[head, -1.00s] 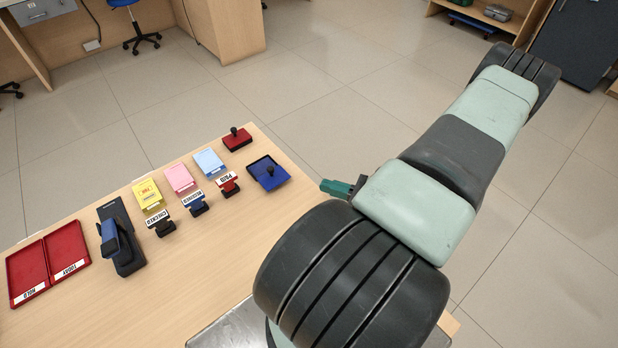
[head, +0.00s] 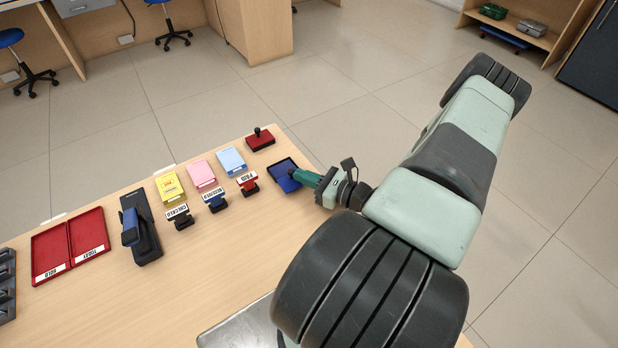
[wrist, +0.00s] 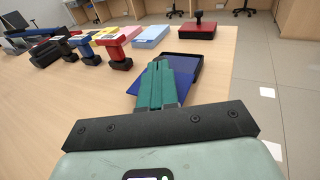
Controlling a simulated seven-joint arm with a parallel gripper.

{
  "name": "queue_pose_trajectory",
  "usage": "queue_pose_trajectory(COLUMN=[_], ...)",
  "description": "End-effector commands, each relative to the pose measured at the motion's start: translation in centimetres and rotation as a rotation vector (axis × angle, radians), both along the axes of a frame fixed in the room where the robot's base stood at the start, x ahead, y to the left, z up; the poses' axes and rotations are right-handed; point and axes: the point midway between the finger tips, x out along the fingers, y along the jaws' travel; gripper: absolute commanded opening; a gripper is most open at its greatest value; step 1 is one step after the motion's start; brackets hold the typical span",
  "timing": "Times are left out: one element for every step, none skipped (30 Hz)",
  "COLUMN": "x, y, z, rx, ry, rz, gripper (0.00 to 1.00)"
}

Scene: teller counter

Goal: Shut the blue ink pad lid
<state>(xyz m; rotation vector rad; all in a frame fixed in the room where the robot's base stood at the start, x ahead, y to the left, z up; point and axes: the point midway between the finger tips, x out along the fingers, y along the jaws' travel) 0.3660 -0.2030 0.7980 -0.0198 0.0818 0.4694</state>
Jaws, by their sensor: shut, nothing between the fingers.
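The blue ink pad (head: 280,166) lies near the counter's right edge, with its dark inside partly showing. Its brighter blue lid (head: 288,184) sits off to the near side, leaving the far part uncovered. In the wrist view the dark pad (wrist: 188,60) is beyond and right of the fingers, and the blue lid (wrist: 137,90) shows beside and under them. My gripper (head: 297,175) is shut and empty, its green fingers at the lid. In the wrist view the fingertips (wrist: 160,68) hide the lid's knob, and whether they touch it cannot be told.
A red ink pad (head: 260,139) with a black knob stands beyond the blue one. A PAID stamp (head: 247,183), other stamps and blue, pink and yellow note pads stand to the left. A stapler (head: 140,232) and red trays (head: 68,247) are farther left.

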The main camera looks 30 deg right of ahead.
Motion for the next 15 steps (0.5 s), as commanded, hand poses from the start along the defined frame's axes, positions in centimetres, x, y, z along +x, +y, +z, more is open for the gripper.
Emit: queue_pose_trajectory(x=[0.0,0.0,0.0,0.0,0.1,0.4,0.7,1.2,2.0,2.6,3.3,4.2,4.7,5.2,5.7], y=[0.0,0.0,0.0,0.0,0.0,0.0,0.0,0.0,0.0,0.1,0.1,0.0,0.0,0.0,0.0], z=[0.0,0.0,0.0,0.0,0.0,0.0,0.0,0.0,0.0,0.0,0.0,0.0,0.0,0.0,0.0], rx=[0.0,0.0,0.0,0.0,0.0,-0.001,-0.001,-0.002,-0.002,-0.002,-0.003,-0.003,-0.001,-0.002,-0.002], ry=[0.0,0.0,0.0,0.0,0.0,0.0,-0.002,-0.002,-0.001,-0.001,-0.003,-0.004,-0.002,-0.001,-0.001], rz=[0.0,0.0,0.0,0.0,0.0,0.001,0.002,0.003,0.003,0.003,0.004,0.002,0.003,0.003,0.003], gripper=[0.0,0.0,0.0,0.0,0.0,0.0,0.0,0.0,0.0,0.0,0.0,0.0,0.0,0.0,0.0])
